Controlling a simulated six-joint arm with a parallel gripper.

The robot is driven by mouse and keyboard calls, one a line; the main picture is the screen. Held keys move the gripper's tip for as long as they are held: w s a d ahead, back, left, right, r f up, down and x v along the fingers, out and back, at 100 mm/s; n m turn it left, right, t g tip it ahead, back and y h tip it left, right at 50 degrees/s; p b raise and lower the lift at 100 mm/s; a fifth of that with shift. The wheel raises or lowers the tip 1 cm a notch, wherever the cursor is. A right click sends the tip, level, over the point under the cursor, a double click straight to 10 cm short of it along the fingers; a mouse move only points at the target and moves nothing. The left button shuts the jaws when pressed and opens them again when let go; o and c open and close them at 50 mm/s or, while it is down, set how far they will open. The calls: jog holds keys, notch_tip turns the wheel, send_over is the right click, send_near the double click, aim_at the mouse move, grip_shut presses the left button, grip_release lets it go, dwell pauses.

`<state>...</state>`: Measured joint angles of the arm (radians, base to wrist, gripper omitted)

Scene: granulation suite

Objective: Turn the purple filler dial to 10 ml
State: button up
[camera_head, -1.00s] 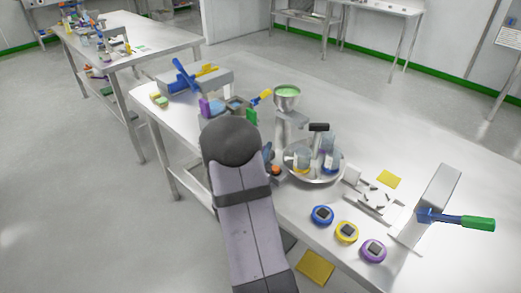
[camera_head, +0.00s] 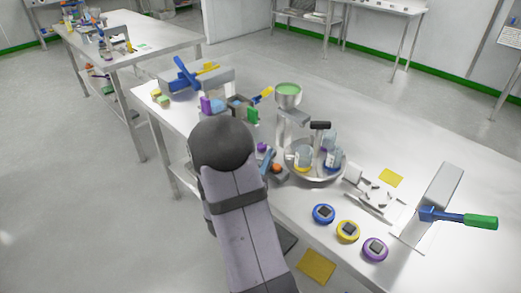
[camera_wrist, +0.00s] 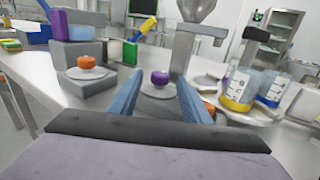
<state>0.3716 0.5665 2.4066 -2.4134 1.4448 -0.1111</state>
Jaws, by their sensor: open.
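The purple dial (camera_wrist: 160,77) is a small round knob on a pale disc at the foot of the grey filler stand (camera_wrist: 184,52). It also shows in the head view (camera_head: 263,148), just beyond my gripper. My gripper (camera_wrist: 160,88) is open, its two blue fingers apart and pointing toward the dial. In the wrist view the dial appears between the fingertips; whether they are level with it or short of it I cannot tell. Nothing is held. The scale marks and the dial's setting are too small to read.
An orange knob (camera_wrist: 86,62) on a grey block stands left of the dial. Labelled bottles (camera_wrist: 238,88) on a round tray stand to the right. An orange button (camera_head: 277,168) is close by the right finger. Blue, yellow and purple (camera_head: 375,250) round pads lie near the table's front edge.

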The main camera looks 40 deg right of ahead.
jog(key=shift+v, duration=1.55)
